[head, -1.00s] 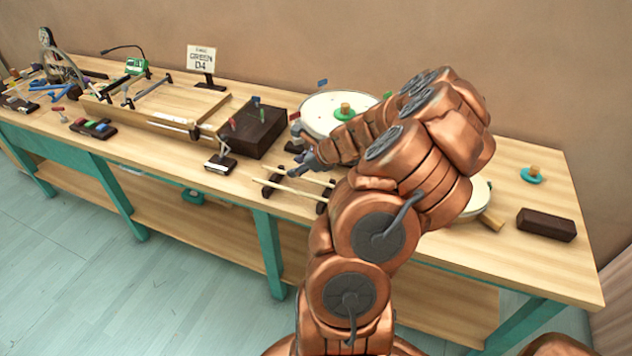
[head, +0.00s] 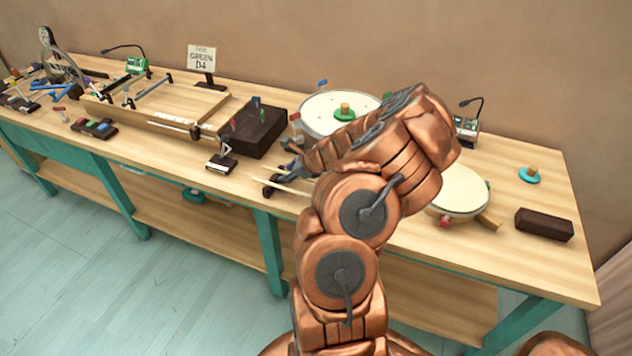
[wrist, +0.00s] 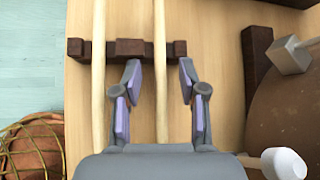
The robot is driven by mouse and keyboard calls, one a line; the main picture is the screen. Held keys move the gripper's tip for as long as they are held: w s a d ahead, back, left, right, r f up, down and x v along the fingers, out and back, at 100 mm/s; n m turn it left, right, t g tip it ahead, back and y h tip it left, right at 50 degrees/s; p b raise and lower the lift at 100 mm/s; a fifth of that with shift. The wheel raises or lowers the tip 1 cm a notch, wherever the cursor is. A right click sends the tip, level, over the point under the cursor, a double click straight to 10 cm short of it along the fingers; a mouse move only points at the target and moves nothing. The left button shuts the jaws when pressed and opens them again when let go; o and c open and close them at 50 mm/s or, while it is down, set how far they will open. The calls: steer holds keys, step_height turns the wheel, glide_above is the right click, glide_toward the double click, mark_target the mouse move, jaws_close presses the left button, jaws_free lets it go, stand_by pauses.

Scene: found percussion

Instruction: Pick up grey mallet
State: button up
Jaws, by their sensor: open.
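My gripper (wrist: 160,75) is open above a dark rack (wrist: 128,48) that bears two pale wooden sticks. The right stick (wrist: 159,30) runs between my spread fingers; the left stick (wrist: 98,70) lies outside them. Neither stick's head shows in the wrist view, so I cannot tell its colour. A grey block-shaped head (wrist: 290,54) on a shaft shows at the right edge, over a brown round surface. In the head view my gripper (head: 284,158) is small and partly hidden by my arm, over the pale sticks (head: 288,187).
A dark brown block (head: 258,135) stands behind the rack, and a white drum (head: 322,112) is at the back. A white head (wrist: 285,163) shows right of my gripper. A pale round drum (head: 462,192) and brown block (head: 544,224) are on the right. The table's front edge is close.

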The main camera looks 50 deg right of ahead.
jaws_close()
stand_by(0.5)
